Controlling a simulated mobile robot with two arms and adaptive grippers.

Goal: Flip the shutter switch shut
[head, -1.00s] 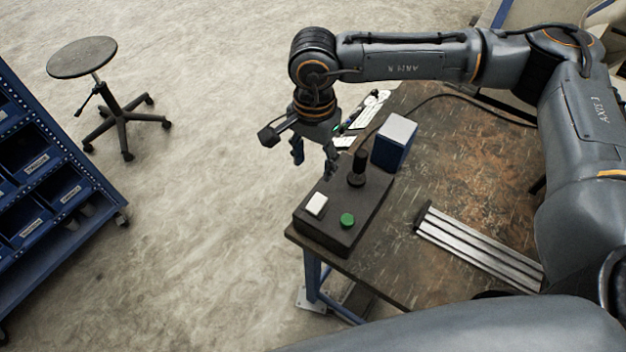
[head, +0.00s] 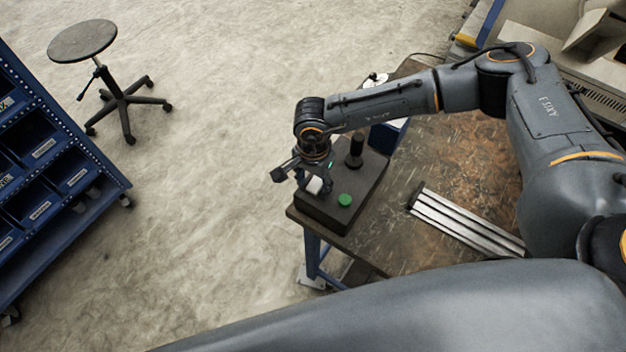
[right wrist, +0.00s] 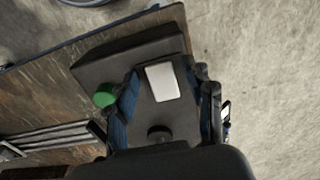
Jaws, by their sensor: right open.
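The white switch (head: 315,186), which I take to be the shutter switch, sits on the dark control box (head: 328,214) at the table corner. My right gripper (head: 313,182) is over the switch end of the box, pointing down and partly covering the switch. In the right wrist view the white switch (right wrist: 162,82) lies between the two spread blue-sided fingers of the gripper (right wrist: 167,95). The gripper is open and holds nothing. Whether it touches the switch I cannot tell. My left gripper is not in view.
A green button (head: 345,200) and an upright black knob (head: 355,151) share the box. A blue box (head: 385,137) stands behind it, partly hidden by my arm. Metal rails (head: 465,224) lie on the table (head: 440,165). A stool and a blue bin rack stand on the floor at left.

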